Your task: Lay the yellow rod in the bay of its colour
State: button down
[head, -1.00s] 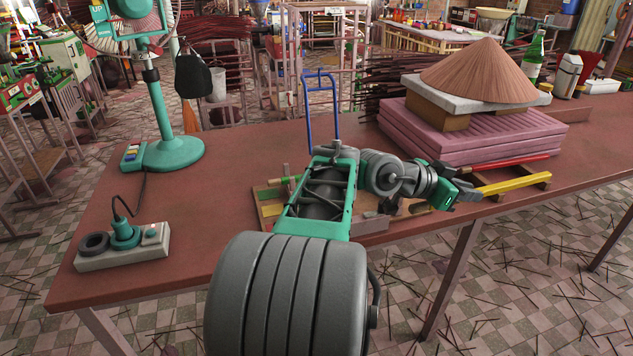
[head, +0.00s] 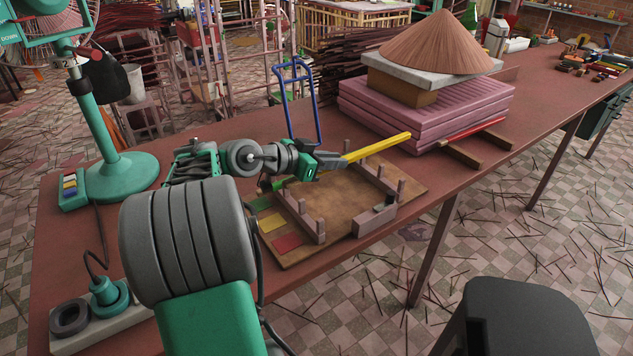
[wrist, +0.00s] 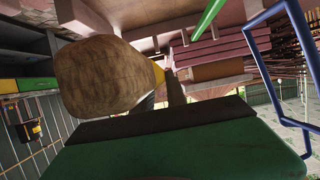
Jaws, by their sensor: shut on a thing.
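My gripper (head: 331,159) is shut on the near end of the yellow rod (head: 378,147) in the head view. The rod is held above the far side of the wooden bay board (head: 345,196), pointing right toward the pink stack. The board has upright pegs and green, yellow (head: 271,221) and red (head: 288,243) colour patches along its left edge. A green rod (head: 283,183) shows in part at the board's far left, partly hidden by my gripper; a green rod also shows in the wrist view (wrist: 208,20). A large brown face (wrist: 112,78) there has a yellow edge behind it.
A red rod (head: 472,129) lies on wooden rests (head: 461,154) at the right. Behind it stand pink slabs (head: 425,116) topped by a brown cone (head: 440,45). A blue metal frame (head: 301,105) stands behind the board, and a green fan stand (head: 110,150) at left.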

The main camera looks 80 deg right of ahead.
aim_at(293, 181)
jog(key=w+f, duration=0.2)
jog(key=f, duration=0.1)
jog(key=w+f, duration=0.2)
jog(key=shift+d+f, duration=0.15)
jog(key=shift+d, duration=0.15)
jog(key=f, duration=0.3)
jog(key=shift+w, duration=0.2)
jog(key=shift+f+b, duration=0.3)
jog(key=shift+f, duration=0.3)
jog(key=shift+f, duration=0.2)
jog(key=c, duration=1.3)
grip_release()
jog(key=shift+s+a+f, duration=0.1)
jog(key=shift+c, duration=0.2)
jog(key=shift+r, duration=0.2)
jog(key=r+v, duration=0.1)
jog(key=v, duration=1.1)
jog(key=shift+r+p, duration=0.1)
jog(key=shift+p, duration=0.25)
